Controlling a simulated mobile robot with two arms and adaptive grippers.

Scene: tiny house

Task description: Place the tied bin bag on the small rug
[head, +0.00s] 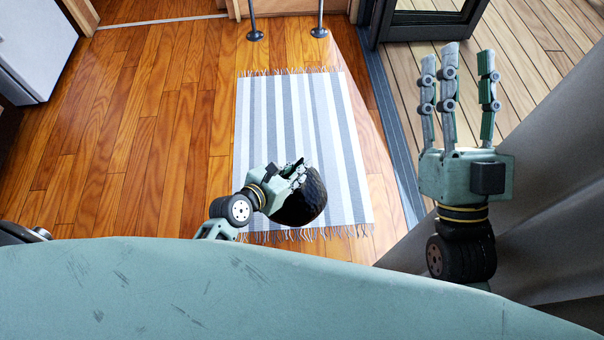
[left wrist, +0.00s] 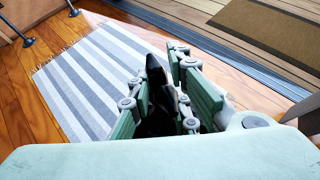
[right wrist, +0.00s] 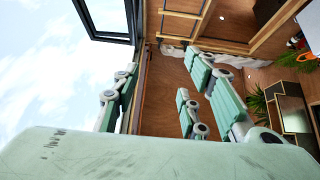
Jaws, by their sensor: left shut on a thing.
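The small rug (head: 345,130) is striped grey and white with fringed ends and lies flat on the wooden floor; it also shows in the left wrist view (left wrist: 85,75). My left gripper (head: 296,176) is over the near part of the rug in the head view, shut on the black tied bin bag (head: 303,203). In the left wrist view the bag (left wrist: 156,100) sits between the fingers, partly hidden by them. I cannot tell whether the bag touches the rug. My right gripper (head: 460,62) is open and empty, raised to the right of the rug.
Metal posts (head: 255,25) stand beyond the rug's far end. A grey door track (head: 390,120) runs along its right side, with an open glass door and decking (head: 545,75) beyond. A grey curtain (head: 560,190) hangs at right. The floor (head: 150,130) left of the rug is clear.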

